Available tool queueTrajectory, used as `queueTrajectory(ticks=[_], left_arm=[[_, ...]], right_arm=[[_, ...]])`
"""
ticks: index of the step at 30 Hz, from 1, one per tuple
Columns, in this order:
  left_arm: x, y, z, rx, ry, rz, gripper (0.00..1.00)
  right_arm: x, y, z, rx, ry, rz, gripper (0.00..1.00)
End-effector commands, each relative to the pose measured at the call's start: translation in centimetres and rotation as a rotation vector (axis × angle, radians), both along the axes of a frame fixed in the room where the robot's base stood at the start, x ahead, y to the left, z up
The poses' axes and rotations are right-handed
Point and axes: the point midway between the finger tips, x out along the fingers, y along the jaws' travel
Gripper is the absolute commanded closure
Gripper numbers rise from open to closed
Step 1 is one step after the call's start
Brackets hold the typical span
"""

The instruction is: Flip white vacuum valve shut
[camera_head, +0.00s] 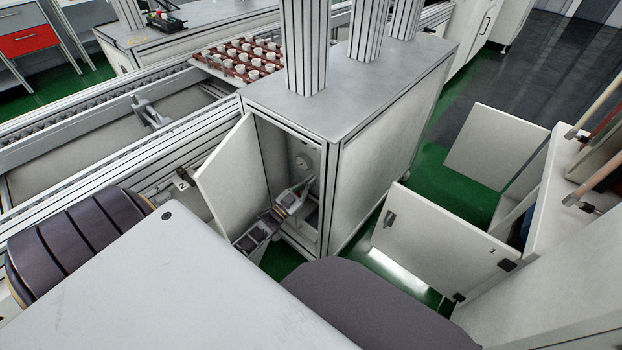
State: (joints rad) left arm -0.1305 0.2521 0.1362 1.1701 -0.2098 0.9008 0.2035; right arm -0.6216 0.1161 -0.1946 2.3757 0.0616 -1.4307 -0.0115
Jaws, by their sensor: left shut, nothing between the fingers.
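The cabinet (390,130) under the grey posts stands open, its white door (232,172) swung out to the left. Inside, on the pale back wall, is a small round whitish fitting (302,162). I cannot tell whether this is the white vacuum valve or how its lever stands. My left gripper (308,183) reaches through the doorway, with its fingertips just below and right of the fitting. It is shut and empty. Whether its tips touch anything is too small to tell. My right gripper is not in view.
A conveyor (95,150) runs along the left. A brown tray (205,62) with several white cups stands behind the cabinet. To the right, another cabinet has open white doors (430,240), with green floor (432,175) between. The door edge is close to my left arm.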

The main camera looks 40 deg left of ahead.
Motion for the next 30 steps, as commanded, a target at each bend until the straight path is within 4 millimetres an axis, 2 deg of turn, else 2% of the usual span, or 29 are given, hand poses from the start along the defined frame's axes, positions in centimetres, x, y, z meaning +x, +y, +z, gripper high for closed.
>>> queueTrajectory(ticks=[11, 30], left_arm=[[0.0, 0.0, 0.9, 0.003, 0.000, 0.001, 1.00], [0.0, 0.0, 5.9, 0.003, 0.000, 0.000, 1.00]], right_arm=[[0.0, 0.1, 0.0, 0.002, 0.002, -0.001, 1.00], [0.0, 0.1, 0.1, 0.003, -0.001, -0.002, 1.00]])
